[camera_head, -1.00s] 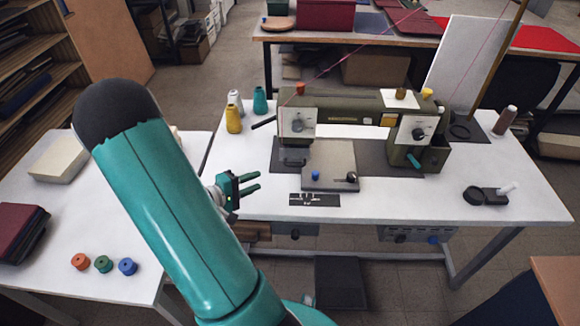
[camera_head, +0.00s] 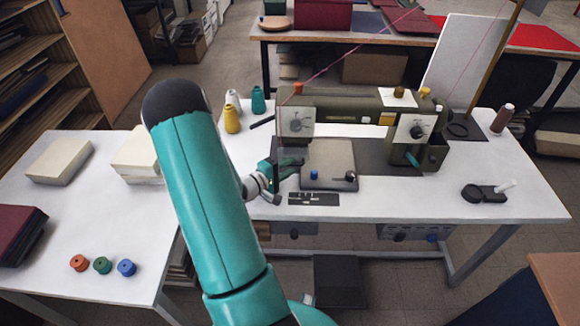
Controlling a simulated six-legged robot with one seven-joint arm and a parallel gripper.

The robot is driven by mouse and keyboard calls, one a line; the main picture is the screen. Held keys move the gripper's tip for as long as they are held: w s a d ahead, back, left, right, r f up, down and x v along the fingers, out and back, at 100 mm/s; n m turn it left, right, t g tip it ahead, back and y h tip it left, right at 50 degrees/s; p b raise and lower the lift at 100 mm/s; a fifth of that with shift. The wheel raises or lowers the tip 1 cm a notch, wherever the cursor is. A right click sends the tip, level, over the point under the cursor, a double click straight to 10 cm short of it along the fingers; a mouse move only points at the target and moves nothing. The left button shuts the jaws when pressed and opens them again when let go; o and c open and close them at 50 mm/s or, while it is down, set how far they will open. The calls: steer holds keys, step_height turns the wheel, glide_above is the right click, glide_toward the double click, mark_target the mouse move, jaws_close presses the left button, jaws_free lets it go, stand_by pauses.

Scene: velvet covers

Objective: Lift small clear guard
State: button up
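The green sewing machine (camera_head: 345,103) stands on the white table. The small clear guard is hard to make out; the area below the machine's left head, by the needle, is small and partly covered by my gripper. My gripper (camera_head: 289,168) is at that spot, just left of the pale machine plate (camera_head: 328,160).
A dark slotted plate (camera_head: 314,199) lies in front of the machine. Thread cones (camera_head: 233,119) stand left of it. A black tool (camera_head: 484,194) lies at the right. Three coloured spools (camera_head: 102,265) and pale blocks (camera_head: 59,161) are on the left table.

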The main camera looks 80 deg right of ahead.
steer(key=shift+s+d+f, duration=0.1)
steer(key=shift+s+d, duration=0.2)
steer(key=shift+d, duration=0.15)
steer(key=shift+c, duration=0.2)
jaws_close()
